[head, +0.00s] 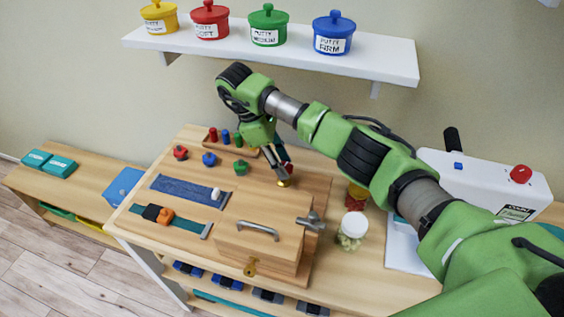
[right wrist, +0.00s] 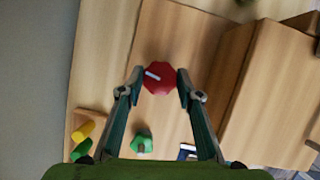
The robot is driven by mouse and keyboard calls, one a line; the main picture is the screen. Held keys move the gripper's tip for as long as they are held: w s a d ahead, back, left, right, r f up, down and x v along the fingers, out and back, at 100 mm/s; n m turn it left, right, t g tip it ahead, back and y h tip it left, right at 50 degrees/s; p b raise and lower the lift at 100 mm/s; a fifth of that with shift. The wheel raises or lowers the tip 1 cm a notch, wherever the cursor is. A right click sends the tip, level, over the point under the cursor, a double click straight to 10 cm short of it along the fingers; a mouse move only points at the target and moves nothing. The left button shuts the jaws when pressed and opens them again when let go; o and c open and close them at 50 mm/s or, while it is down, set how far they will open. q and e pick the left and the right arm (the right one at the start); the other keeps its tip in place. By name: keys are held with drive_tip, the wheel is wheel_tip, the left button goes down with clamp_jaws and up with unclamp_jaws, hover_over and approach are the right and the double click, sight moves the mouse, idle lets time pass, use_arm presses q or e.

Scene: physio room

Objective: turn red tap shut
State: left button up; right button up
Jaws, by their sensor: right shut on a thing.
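The red tap (right wrist: 160,84) is a faceted red knob with a white mark on its top, in the upper middle of the right wrist view. The mark points to the left and slightly up in that view. My right gripper (right wrist: 157,82) has one fingertip on each side of the knob and is shut on it. In the head view my right gripper (head: 284,178) reaches down to the wooden board (head: 312,187) behind the wooden box, and mostly hides the tap there. My left gripper is not in view.
A wooden box (head: 250,224) with a metal handle stands just in front of the gripper. Red, blue and green knobs (head: 241,167) and a peg rack lie left. A white-lidded jar (head: 355,224) and a white machine (head: 480,182) stand right. A shelf (head: 290,52) with putty pots hangs above.

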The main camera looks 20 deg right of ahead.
drive_tip(key=o, duration=1.1)
